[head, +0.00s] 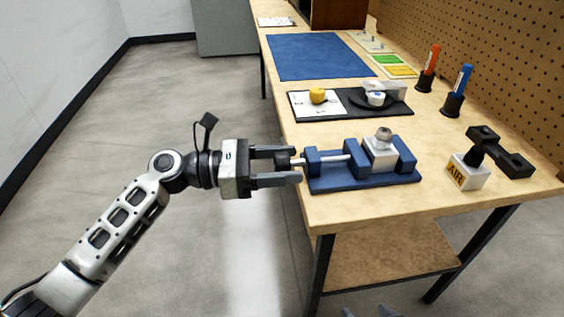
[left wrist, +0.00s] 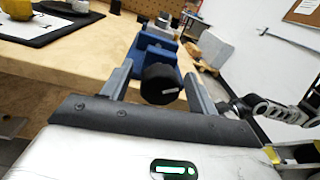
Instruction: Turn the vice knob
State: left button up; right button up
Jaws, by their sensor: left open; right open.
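The blue vice (head: 365,178) sits at the near left edge of the bench, clamping a white block with a round grey top (head: 382,147). Its black knob (head: 283,160) sticks out past the edge on a screw rod. My left gripper (head: 292,164) is open, with one finger on either side of the knob. In the left wrist view, the knob (left wrist: 160,86) with a white mark is between the two fingers, with gaps on both sides. My right gripper (head: 368,310) shows only as grey tips at the bottom edge of the head view, apart and away from the vice.
A black tray (head: 345,112) with a yellow object and a white-topped dish lies behind the vice. A block marked AIR (head: 467,172) with a black fitting stands to its right. Markers in holders (head: 455,100) stand by the pegboard. A blue mat (head: 318,57) lies further back.

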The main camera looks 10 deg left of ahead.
pick_arm(q)
jog(key=c, duration=1)
pick_arm(e)
jog(key=shift+w+r, duration=0.1)
jog(key=shift+w, duration=0.05)
pick_arm(q)
jog(key=shift+m, duration=0.3)
pick_arm(e)
jog(key=shift+r, duration=0.15)
